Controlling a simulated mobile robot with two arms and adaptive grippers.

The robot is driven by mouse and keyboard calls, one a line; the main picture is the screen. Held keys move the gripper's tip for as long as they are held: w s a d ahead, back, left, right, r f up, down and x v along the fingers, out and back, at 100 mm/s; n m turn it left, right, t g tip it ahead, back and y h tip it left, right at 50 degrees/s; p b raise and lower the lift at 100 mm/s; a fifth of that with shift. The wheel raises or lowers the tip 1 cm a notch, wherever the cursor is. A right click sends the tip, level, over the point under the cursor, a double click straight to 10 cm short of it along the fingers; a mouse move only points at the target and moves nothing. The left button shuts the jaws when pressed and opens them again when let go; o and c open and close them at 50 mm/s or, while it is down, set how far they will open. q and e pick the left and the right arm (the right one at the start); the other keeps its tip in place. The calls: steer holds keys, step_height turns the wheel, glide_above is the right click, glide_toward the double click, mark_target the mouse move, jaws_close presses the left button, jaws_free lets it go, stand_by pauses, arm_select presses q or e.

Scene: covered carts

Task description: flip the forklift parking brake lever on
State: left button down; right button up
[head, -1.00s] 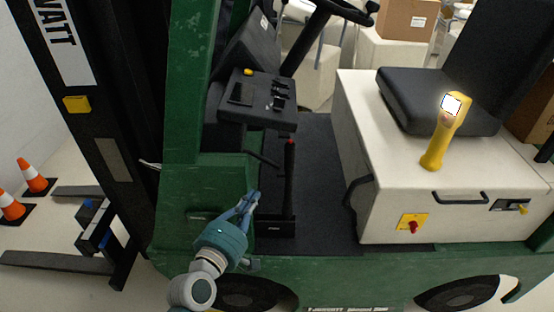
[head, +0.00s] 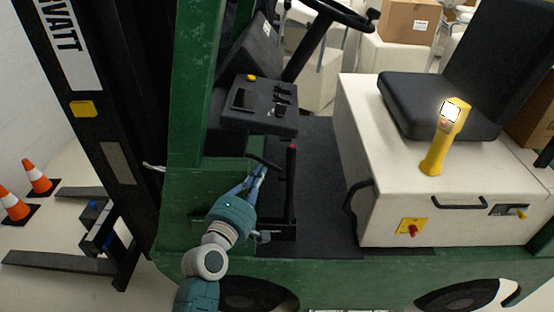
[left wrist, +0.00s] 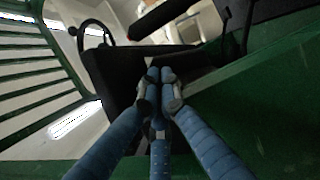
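The forklift has an upright black lever with a red tip (head: 290,186) on the floor of its cab. It rises from a dark base beside the green front panel. My left gripper (head: 260,170) is just left of this lever in the head view, apart from it in the picture; the depth gap is hard to judge. In the left wrist view the blue fingers (left wrist: 160,75) have their tips together, with nothing seen between them. A thin dark curved bar (head: 263,160) lies close to the fingertips. My right gripper is not in view.
The dashboard box (head: 260,105) and steering wheel (head: 340,12) are above the lever. The white seat base (head: 430,200) with a yellow handheld device (head: 440,145) is to the right. The green front post (head: 190,90) stands to the left. The cab floor (head: 325,200) is clear.

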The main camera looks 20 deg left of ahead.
arm_select(q)
steer(key=w+d+p, duration=0.1)
steer(key=w+d, duration=0.2)
steer(key=w, duration=0.3)
steer(key=shift+w+p, duration=0.25)
steer(key=shift+p, duration=0.1)
